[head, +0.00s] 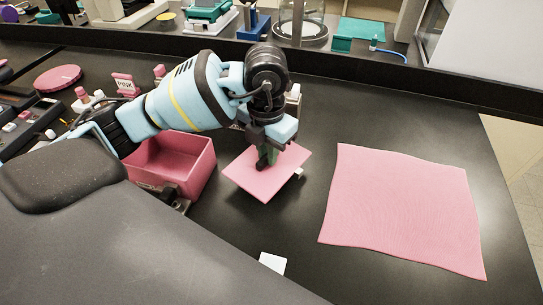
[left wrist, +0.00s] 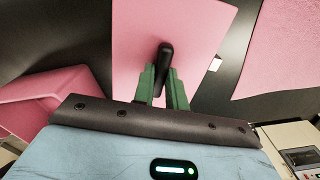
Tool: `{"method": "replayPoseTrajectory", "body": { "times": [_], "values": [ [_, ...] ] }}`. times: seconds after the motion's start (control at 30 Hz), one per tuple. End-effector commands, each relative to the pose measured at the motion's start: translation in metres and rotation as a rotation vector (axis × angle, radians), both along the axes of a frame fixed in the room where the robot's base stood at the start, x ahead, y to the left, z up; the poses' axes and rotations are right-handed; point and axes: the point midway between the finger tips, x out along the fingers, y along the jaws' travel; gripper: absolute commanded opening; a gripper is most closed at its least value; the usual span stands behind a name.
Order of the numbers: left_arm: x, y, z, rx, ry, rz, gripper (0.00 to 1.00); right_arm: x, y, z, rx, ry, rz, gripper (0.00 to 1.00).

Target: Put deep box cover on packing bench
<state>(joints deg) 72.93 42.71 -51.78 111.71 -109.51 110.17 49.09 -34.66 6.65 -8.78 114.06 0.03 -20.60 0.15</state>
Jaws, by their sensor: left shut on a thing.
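The deep box cover is a flat pink square plate (head: 255,180) with a dark handle on top. It is in the middle of the head view, right of the open pink box (head: 195,152). My left gripper (head: 266,160) is shut on the cover's handle from above. In the left wrist view the dark handle (left wrist: 164,62) stands between the green fingers and the pink cover (left wrist: 195,25) spreads behind it. I cannot tell whether the cover touches the black bench (head: 305,190) or hangs just above it. My right gripper is not in view.
A wavy pink mat (head: 400,210) lies on the bench at the right. A small white card (head: 272,262) lies near the front edge. A round pink lid (head: 58,78) is at the left. A raised black ledge (head: 420,90) runs along the back.

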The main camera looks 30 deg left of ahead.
Motion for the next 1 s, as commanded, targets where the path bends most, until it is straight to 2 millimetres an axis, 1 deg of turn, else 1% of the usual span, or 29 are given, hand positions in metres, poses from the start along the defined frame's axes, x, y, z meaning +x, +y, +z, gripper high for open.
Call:
{"method": "replayPoseTrajectory", "body": {
  "times": [0.1, 0.33, 0.43, 0.6, 0.67, 1.0],
  "values": [
    [0.007, -0.001, -0.001, -0.001, 0.0, -0.001, 0.0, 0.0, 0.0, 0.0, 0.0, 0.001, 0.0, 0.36],
    [0.01, -0.001, -0.001, -0.001, 0.0, -0.001, 0.0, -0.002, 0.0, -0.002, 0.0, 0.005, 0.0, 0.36],
    [0.018, -0.002, -0.001, -0.001, 0.0, 0.0, 0.0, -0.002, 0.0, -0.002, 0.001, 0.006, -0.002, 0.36],
    [0.016, -0.001, -0.029, 0.001, 0.003, 0.0, 0.0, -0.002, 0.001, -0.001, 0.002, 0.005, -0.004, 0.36],
    [0.016, -0.001, -0.034, 0.0, 0.001, 0.0, 0.0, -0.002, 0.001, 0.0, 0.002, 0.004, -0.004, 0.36],
    [0.016, -0.001, -0.038, 0.001, 0.0, -0.001, 0.0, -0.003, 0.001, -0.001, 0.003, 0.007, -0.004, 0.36]
  ]
}}
